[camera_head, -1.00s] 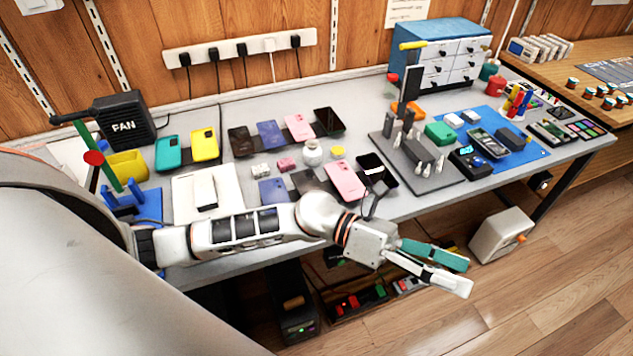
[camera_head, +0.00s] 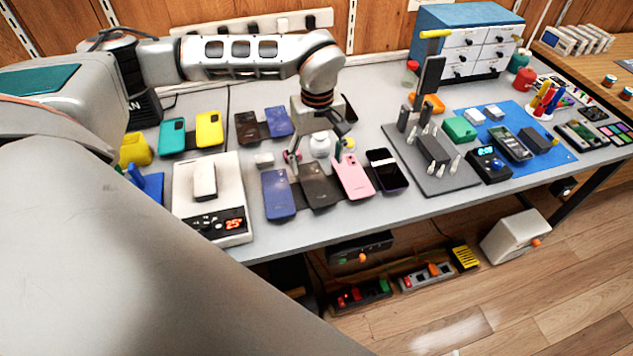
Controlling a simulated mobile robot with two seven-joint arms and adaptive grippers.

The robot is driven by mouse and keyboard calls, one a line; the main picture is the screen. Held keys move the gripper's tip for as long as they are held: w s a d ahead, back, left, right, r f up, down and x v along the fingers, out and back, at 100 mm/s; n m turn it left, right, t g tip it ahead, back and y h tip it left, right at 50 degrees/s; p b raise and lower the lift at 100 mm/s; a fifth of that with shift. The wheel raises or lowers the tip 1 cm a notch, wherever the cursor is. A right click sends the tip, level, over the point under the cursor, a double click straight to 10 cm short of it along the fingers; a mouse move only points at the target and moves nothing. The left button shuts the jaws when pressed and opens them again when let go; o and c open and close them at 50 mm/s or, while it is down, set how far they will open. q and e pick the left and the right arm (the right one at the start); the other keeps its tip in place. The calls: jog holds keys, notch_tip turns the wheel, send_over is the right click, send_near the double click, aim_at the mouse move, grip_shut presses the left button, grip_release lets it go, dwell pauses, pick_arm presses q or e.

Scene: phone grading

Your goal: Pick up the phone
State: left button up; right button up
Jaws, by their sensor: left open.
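Several phones lie on the grey workbench. The front row has a blue phone (camera_head: 278,196), a dark brown phone (camera_head: 319,190), a pink phone (camera_head: 354,178) and a black phone with its screen up (camera_head: 387,171). My left gripper (camera_head: 314,165) is open and points down over the dark brown phone. Whether its fingertips touch anything is unclear. My right gripper is not in view.
A white jar (camera_head: 320,143) stands close behind the gripper. A white scale (camera_head: 232,218) with a lit red display is to the left. Teal (camera_head: 172,136) and yellow (camera_head: 209,129) phone cases sit at the left.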

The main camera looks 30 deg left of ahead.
aim_at(315, 183)
pick_arm(q)
notch_tip(315, 183, down, 7)
jog(key=shift+s+a+r, duration=0.1)
jog(key=shift+s+a, duration=0.05)
jog(key=c, duration=1.3)
